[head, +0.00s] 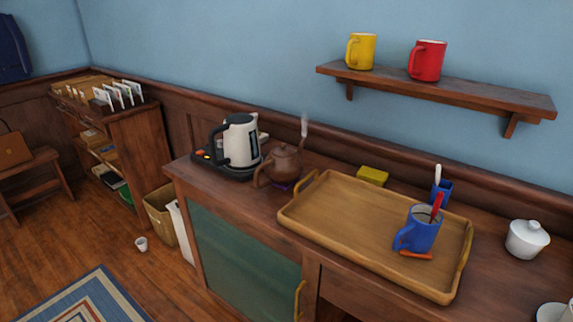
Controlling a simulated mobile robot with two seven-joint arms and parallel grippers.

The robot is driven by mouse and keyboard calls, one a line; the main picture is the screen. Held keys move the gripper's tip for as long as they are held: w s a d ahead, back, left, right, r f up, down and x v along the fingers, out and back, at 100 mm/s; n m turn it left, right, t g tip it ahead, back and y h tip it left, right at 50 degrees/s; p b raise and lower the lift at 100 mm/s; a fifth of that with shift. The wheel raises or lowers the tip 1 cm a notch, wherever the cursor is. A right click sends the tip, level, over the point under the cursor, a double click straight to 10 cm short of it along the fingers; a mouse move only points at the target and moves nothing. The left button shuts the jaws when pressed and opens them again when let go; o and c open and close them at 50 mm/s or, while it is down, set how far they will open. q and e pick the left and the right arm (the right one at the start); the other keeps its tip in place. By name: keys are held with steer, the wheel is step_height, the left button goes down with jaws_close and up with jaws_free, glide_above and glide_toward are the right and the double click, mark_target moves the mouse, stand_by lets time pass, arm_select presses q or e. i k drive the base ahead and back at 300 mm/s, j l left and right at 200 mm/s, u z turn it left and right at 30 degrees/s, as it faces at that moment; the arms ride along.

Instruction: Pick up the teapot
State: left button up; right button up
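A brown round teapot (285,166) stands upright on the wooden sideboard (225,188), between a kettle and a wooden tray. Its handle faces left and toward me. A pale wisp like steam shows above and right of it. A small purple thing shows under its front edge. Neither of my grippers is in view.
A white and black kettle (240,141) stands left of the teapot on a black base. The wooden tray (330,235) holds a blue mug (420,232). A yellow box (373,176) and a white lidded pot (527,239) stand behind and right. A wall shelf (440,88) hangs above.

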mark_target(284, 165)
steer(key=i+j, duration=0.2)
steer(key=j, duration=0.2)
steer(key=i+j, duration=0.2)
steer(key=j, duration=0.2)
steer(key=i+j, duration=0.2)
steer(key=j, duration=0.2)
steer(key=i+j+z, duration=0.2)
steer(key=j+z, duration=0.2)
steer(key=j, duration=0.2)
